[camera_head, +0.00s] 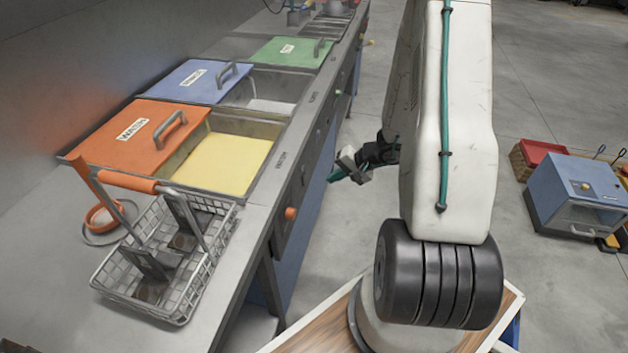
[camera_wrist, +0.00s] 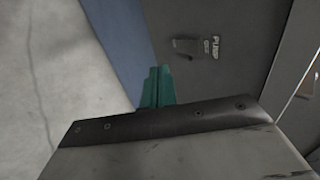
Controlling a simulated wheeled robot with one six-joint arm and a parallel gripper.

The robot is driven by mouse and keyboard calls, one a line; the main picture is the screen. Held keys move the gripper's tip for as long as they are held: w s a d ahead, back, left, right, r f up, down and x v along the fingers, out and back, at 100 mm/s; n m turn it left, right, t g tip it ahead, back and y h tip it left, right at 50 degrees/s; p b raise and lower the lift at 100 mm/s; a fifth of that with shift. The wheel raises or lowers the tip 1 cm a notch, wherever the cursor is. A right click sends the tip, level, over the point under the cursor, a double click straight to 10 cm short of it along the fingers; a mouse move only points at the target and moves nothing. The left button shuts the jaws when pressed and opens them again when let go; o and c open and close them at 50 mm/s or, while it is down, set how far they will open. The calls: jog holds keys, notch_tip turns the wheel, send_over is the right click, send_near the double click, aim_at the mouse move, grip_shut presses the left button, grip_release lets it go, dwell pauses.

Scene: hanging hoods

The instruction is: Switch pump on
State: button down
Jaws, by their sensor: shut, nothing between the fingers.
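The pump switch (camera_wrist: 186,46) shows in the wrist view as a small dark lever on a grey panel. In the head view my gripper (camera_head: 336,172) hangs in front of the bench's front panel, beside the orange knob's side of the bench. I cannot clearly pick out the pump switch in the head view.
The bench carries an orange lid (camera_head: 105,150), a blue lid (camera_head: 180,85), a green lid (camera_head: 288,53) and a wire basket (camera_head: 115,272). An orange knob (camera_head: 291,214) sticks out of the front panel. A blue box (camera_head: 575,195) stands on the open floor at right.

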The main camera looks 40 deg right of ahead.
aim_at(304, 179)
jog(key=w+a+f, duration=0.2)
jog(key=w, duration=0.1)
jog(key=w+a+f, duration=0.1)
jog(key=w+a, duration=0.1)
jog(key=shift+d, duration=0.1)
dwell(0.3)
